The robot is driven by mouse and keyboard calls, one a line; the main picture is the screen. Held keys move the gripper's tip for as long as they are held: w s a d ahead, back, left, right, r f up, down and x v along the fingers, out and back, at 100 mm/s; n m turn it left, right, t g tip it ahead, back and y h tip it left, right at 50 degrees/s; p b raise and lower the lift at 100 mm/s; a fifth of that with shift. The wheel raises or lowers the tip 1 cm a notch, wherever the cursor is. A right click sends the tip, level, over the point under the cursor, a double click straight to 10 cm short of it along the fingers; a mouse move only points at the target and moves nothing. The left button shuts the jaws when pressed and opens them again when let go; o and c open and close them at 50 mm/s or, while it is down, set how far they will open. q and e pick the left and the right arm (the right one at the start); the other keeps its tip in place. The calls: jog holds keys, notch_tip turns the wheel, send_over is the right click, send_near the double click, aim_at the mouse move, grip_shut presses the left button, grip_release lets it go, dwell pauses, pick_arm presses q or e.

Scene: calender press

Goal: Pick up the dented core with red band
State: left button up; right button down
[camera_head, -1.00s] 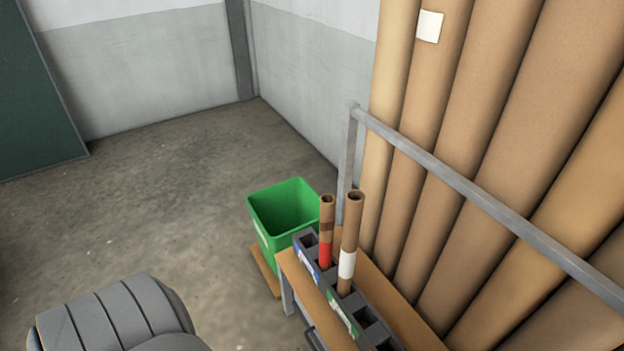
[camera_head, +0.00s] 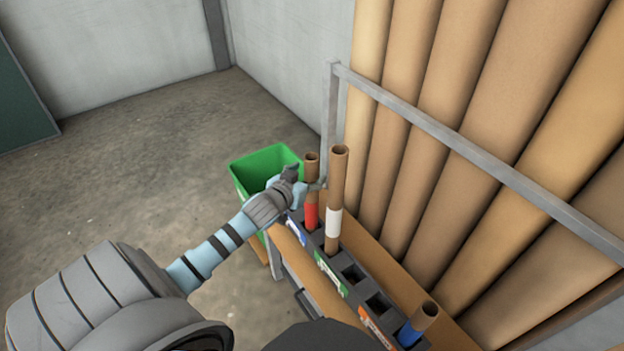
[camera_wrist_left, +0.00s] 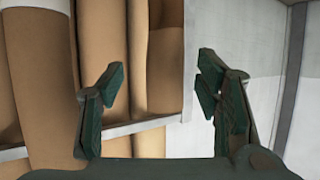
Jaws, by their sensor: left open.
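The core with the red band (camera_head: 311,215) stands upright in the far end of a dark slotted rack (camera_head: 352,272). Its open top shows above my left gripper (camera_head: 306,180), whose fingers overlap its middle in the head view. The gripper is open at the core's left side; I cannot tell whether it touches. Any dent is hidden or too small to tell. The open fingers also show in the left wrist view (camera_wrist_left: 163,80), with no red band visible there. A core with a white band (camera_head: 334,222) stands close to the right. My right gripper is not in view.
A green bin (camera_head: 243,170) stands behind the left gripper. A core with a blue band (camera_head: 411,332) is in the rack's near end. A grey rail (camera_head: 470,155) runs in front of tall cardboard rolls (camera_head: 450,90) at right. Open floor (camera_head: 120,160) lies at left.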

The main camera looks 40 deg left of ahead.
aim_at(308, 173)
pick_arm(q)
jog(key=x, duration=0.1)
jog(key=b+x, duration=0.1)
jog(key=x, duration=0.2)
jog(key=shift+w+a, duration=0.2)
jog(key=shift+a, duration=0.2)
jog(key=shift+s, duration=0.1)
jog(key=c, duration=0.5)
grip_shut()
jog(key=shift+r, duration=0.15)
